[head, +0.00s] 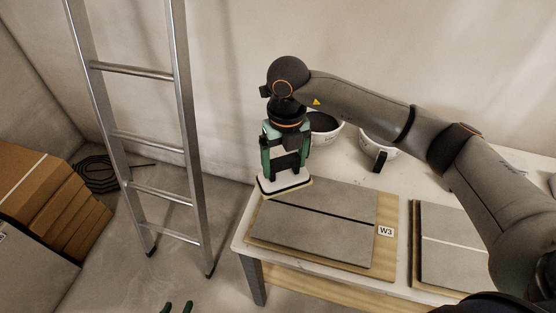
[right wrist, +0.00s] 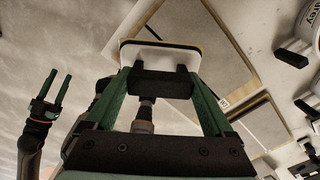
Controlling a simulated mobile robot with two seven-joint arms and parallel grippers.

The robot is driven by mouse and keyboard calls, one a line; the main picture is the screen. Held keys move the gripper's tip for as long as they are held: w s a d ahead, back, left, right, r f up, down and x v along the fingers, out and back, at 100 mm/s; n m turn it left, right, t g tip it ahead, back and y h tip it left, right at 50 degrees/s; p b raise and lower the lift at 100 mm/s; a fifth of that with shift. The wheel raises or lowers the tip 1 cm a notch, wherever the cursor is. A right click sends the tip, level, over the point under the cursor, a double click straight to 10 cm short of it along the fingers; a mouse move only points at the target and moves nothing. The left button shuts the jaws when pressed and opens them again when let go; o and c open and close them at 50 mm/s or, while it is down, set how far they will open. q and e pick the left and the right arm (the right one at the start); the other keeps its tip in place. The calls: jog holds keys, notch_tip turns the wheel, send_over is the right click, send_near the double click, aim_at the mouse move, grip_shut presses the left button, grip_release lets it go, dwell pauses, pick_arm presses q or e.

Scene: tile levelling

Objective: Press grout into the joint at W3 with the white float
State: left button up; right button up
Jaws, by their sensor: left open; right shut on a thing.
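The W3 board (head: 388,252) lies on the table with two grey tiles (head: 320,237) and a dark joint (head: 340,212) between them. Its W3 label (head: 386,231) is at the right. My right gripper (head: 286,160) is shut on the black handle of the white float (head: 286,186). The float is over the board's left end, by the left end of the joint; I cannot tell whether it touches the tiles. The float also shows between the fingers in the right wrist view (right wrist: 160,48). My left gripper (head: 178,307) is open and empty, low over the floor, left of the table.
A white tub with dark contents (head: 323,122) and another white tub (head: 384,144) with a black handle stand behind the board. A second tiled board (head: 413,262) with a pale joint lies to the right. A ladder (head: 185,110) and stacked boxes (head: 72,215) stand left.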

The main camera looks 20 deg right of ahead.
aim_at(278, 179)
jog(key=m, duration=0.2)
jog(key=w+m, duration=0.1)
jog(key=m, duration=0.1)
jog(key=shift+a+f, duration=0.3)
jog(key=m, duration=0.3)
jog(key=shift+w+a+f+m, duration=0.2)
jog(key=shift+w+f+m, duration=0.1)
jog(key=shift+f, duration=0.05)
notch_tip(278, 179, down, 7)
jog(key=b, duration=0.5)
jog(key=shift+r, duration=0.1)
jog(key=shift+d, duration=0.1)
